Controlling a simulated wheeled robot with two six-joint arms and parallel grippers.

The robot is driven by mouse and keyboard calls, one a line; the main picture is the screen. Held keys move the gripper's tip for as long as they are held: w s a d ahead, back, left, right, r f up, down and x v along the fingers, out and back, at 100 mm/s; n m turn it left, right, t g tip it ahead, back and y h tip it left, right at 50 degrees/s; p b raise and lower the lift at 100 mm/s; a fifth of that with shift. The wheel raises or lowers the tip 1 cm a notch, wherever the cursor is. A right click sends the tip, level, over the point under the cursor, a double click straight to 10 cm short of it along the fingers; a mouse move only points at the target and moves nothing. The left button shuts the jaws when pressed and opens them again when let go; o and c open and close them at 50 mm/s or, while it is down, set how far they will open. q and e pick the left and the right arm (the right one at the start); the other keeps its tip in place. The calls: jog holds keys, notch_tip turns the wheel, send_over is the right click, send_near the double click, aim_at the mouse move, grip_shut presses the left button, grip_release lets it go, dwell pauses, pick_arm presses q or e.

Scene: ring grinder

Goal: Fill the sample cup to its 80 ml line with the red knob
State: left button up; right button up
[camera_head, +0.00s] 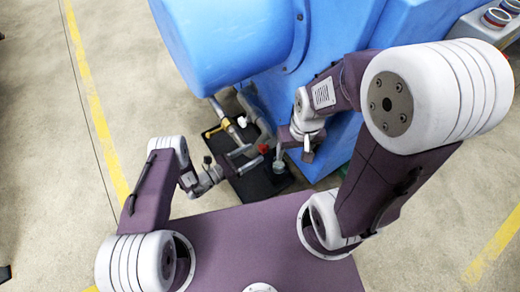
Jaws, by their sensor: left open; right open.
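The red knob (264,149) sits on the grey pipework in front of the blue machine. A small grey round thing (279,167), perhaps the sample cup, stands on the black mat (257,185) just below the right gripper; its line and fill level are too small to see. My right gripper (294,153) is open, to the right of the red knob and close above the grey round thing; I cannot tell whether it touches. My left gripper (214,168) is open and empty, left of the pipework and apart from the knob.
The blue machine (335,110) fills the back, with its large rounded body (215,40) overhanging at upper left. A yellow handle (217,127) and grey pipes stand behind the knob.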

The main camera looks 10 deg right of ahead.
aim_at(260, 150)
pick_arm(q)
jog(key=b+x, duration=0.1)
jog(key=x, duration=0.3)
jog(key=shift+f, duration=0.15)
jog(key=shift+d, duration=0.25)
grip_shut()
pick_arm(e)
notch_tip(260, 150, down, 2)
jog(key=shift+f, duration=0.1)
